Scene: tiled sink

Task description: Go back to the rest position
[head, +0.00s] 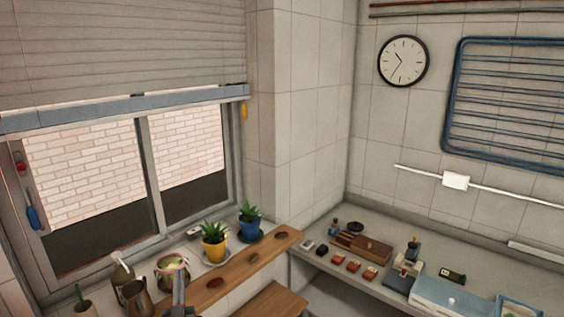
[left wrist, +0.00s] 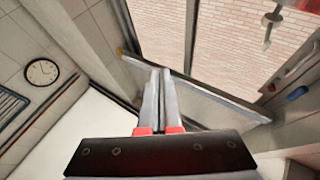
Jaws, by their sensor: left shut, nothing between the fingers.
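My left gripper (head: 179,285) shows at the bottom of the head view, pointing up in front of the windowsill items. In the left wrist view its two grey fingers (left wrist: 159,75) with red bases lie close together, shut with nothing between them. The window and its blind rail lie beyond the fingers there. My right gripper is in neither view.
A blue plant pot (head: 250,223) stands by a wooden board (head: 240,272). A counter at right holds a wooden box (head: 371,249) and small items.

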